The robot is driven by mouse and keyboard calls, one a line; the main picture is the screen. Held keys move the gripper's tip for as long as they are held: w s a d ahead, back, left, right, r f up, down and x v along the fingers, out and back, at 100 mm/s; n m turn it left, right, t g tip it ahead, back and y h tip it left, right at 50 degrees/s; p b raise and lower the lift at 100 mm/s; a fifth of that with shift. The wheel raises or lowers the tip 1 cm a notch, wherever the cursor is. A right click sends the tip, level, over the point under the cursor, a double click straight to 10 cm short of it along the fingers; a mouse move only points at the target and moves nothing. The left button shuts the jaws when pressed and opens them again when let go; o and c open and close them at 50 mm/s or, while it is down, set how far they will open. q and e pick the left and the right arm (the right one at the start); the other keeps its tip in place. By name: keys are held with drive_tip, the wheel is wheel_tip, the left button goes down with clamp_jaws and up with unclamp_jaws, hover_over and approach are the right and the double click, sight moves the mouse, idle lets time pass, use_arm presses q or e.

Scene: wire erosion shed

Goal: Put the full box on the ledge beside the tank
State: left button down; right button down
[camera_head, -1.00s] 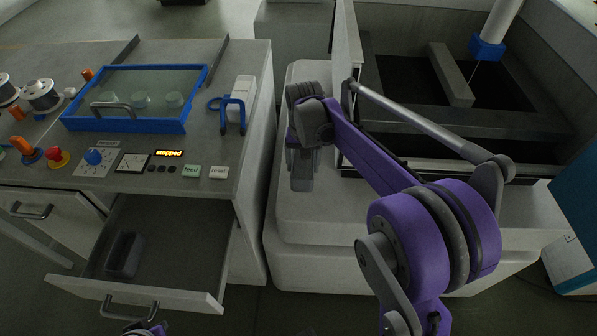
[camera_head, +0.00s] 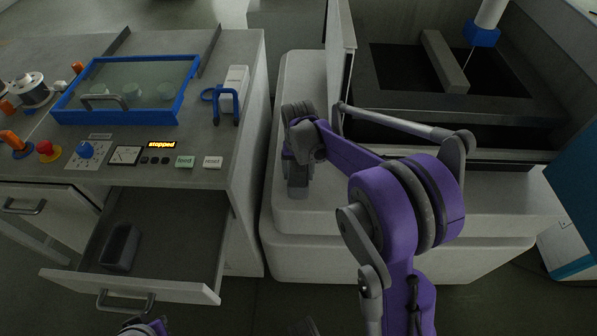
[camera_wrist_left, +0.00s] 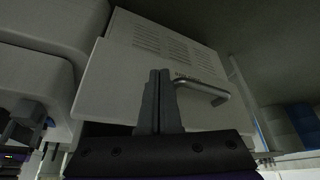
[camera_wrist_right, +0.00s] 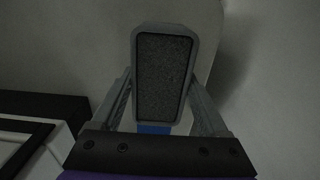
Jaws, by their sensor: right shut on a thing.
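My right gripper (camera_head: 297,180) hangs over the pale ledge (camera_head: 300,213) beside the tank (camera_head: 500,105). In the right wrist view this gripper (camera_wrist_right: 162,88) is shut on the full box (camera_wrist_right: 163,75), a grey, rounded box filled with dark grains. One finger lies along each side of the box. In the head view the box is hard to tell from the grey fingers, and I cannot tell whether it touches the ledge. My left gripper (camera_wrist_left: 159,80) is shut and empty in front of a pale panel with a bar handle (camera_wrist_left: 203,90).
An open drawer (camera_head: 165,250) at lower left holds another grey box (camera_head: 120,247). The bench above carries a blue-framed lid (camera_head: 130,90), knobs, buttons and a display reading "stopped" (camera_head: 161,145). The tank wall (camera_head: 340,65) rises right of the ledge. The ledge's front is clear.

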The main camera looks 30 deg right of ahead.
sight(298, 182)
unclamp_jaws()
drive_tip(key=shift+r, duration=0.1)
drive_tip(key=shift+r, duration=0.35)
wheel_tip(298, 182, up, 11)
drive_tip(key=p, duration=0.2)
drive_tip(key=s+a+f+n+t, duration=0.2)
drive_tip(key=s+a, duration=0.3)
drive_tip(key=s, duration=0.6)
drive_tip(key=s+a+f+n+t, duration=0.3)
drive_tip(key=s+a+n, duration=0.1)
drive_tip(key=s, duration=0.7)
drive_tip(key=shift+a, duration=0.5)
